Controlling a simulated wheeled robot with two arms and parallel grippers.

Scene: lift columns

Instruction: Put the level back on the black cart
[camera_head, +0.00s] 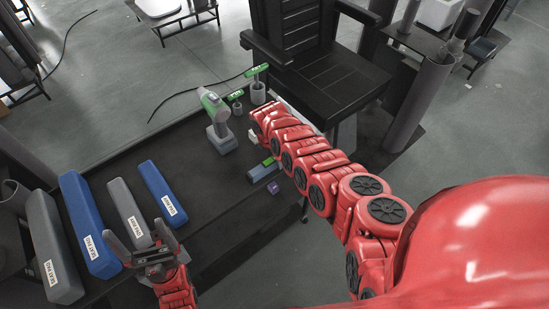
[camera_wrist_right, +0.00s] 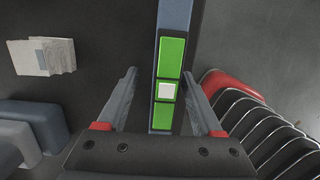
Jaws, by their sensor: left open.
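The level, a blue-grey bar with green panels, shows in the head view (camera_head: 263,171) near the right edge of the black cart (camera_head: 205,190), partly behind my right arm. In the right wrist view the level (camera_wrist_right: 170,55) runs lengthwise, with a white square between its green panels. My right gripper (camera_wrist_right: 160,79) is open, with one finger on each side of the level and visible gaps. In the head view the right gripper is hidden by its arm. My left gripper (camera_head: 141,238) is open and empty above the cart's near end, beside the grey bars.
A green and grey drill (camera_head: 216,118) stands upright on the cart. Long blue bars (camera_head: 88,225) and grey bars (camera_head: 53,250) lie at left. A small purple block (camera_head: 274,188) is near the level. A black chair (camera_head: 335,85) stands behind. The cart's middle is clear.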

